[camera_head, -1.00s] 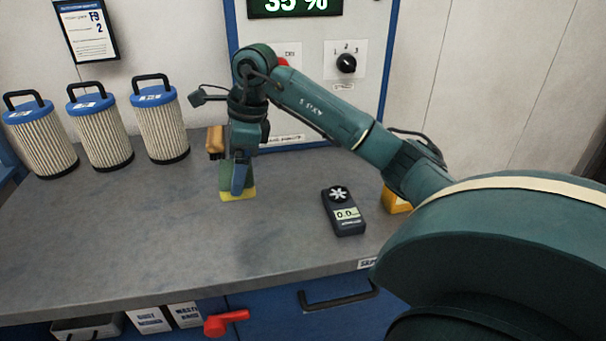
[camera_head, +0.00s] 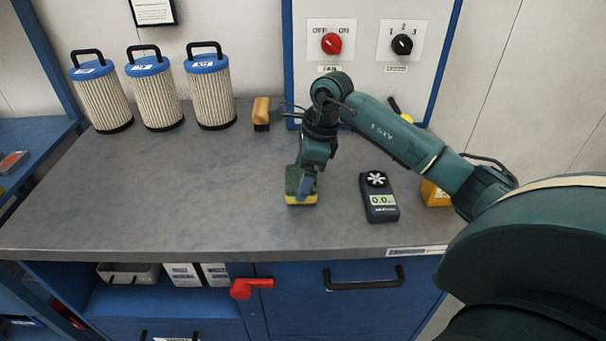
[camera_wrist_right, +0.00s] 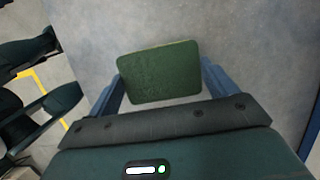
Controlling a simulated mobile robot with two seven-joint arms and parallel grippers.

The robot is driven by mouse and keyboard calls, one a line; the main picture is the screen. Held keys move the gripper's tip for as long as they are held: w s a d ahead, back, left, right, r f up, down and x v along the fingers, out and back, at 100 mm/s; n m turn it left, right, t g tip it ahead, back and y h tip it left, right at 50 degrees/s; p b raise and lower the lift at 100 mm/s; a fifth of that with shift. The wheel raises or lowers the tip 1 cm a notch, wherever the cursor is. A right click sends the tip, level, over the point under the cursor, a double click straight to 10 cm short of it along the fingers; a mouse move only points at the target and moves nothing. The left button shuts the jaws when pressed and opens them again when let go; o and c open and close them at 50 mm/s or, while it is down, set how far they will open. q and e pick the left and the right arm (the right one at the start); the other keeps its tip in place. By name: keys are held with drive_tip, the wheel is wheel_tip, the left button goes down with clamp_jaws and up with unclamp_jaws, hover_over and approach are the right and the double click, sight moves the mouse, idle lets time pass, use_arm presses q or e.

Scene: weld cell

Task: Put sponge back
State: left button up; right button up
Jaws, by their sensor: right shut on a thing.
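The sponge (camera_head: 301,199) is green on top with a yellow underside. My right gripper (camera_head: 306,184) is shut on it, at the middle of the grey workbench (camera_head: 150,210). I cannot tell whether the sponge touches the bench top. In the right wrist view the sponge's green face (camera_wrist_right: 160,73) sits between the two blue fingers. My left gripper is not in view.
A dark meter (camera_head: 379,197) lies right of the sponge, with a yellow object (camera_head: 434,194) beyond it. A wooden-handled brush (camera_head: 261,113) and three filter cartridges (camera_head: 211,90) stand at the back. A control panel (camera_head: 367,75) rises behind. The left bench top is clear.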

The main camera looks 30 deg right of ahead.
drive_tip(key=shift+f, duration=0.5)
drive_tip(key=shift+f, duration=0.2)
drive_tip(key=o, duration=0.8)
drive_tip(key=b+v, duration=0.1)
drive_tip(key=v, duration=1.1)
drive_tip(key=shift+r, duration=0.25)
